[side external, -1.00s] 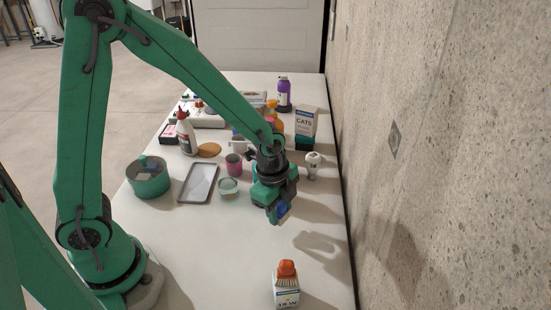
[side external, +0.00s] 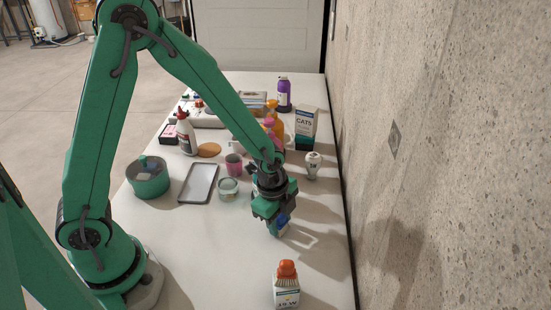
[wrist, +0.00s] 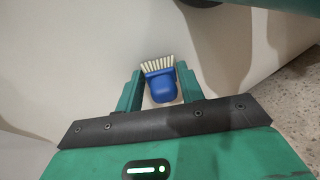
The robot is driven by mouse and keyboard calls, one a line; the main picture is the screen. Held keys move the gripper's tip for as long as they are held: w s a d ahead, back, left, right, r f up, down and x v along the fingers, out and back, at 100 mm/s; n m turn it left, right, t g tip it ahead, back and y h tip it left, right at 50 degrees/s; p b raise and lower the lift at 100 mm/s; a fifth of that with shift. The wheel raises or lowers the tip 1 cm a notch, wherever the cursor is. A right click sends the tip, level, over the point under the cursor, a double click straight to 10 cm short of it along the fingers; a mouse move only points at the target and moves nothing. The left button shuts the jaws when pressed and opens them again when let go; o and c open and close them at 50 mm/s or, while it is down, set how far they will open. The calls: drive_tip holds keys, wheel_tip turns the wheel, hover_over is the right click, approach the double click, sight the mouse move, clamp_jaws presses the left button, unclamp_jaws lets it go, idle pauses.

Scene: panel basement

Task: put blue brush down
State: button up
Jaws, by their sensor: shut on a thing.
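The blue brush (wrist: 163,86) has a blue body and a row of pale bristles, seen in the wrist view between the two green fingers. My gripper (wrist: 160,90) is shut on it. In the side view my gripper (side external: 278,230) is low over the right part of the white table, and a small bit of the blue brush (side external: 282,219) shows between the fingers. The fingertips are close to the table top; I cannot tell whether the brush touches it.
A white bulb-shaped thing (side external: 313,165), a glass jar (side external: 228,189), a pink cup (side external: 234,165) and a grey tray (side external: 198,184) stand behind. The wall (side external: 430,170) runs along the right.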

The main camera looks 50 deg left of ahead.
drive_tip(key=shift+f, duration=0.1)
drive_tip(key=o, duration=1)
wheel_tip(320, 180, up, 12)
drive_tip(key=s, duration=0.1)
drive_tip(key=shift+s+a, duration=0.2)
drive_tip(key=shift+s, duration=0.1)
idle(0.6)
drive_tip(key=s+a+r+n+t, duration=0.4)
drive_tip(key=s+a+r+n, duration=0.5)
drive_tip(key=s+r+n, duration=0.3)
drive_tip(key=shift+n, duration=1.9)
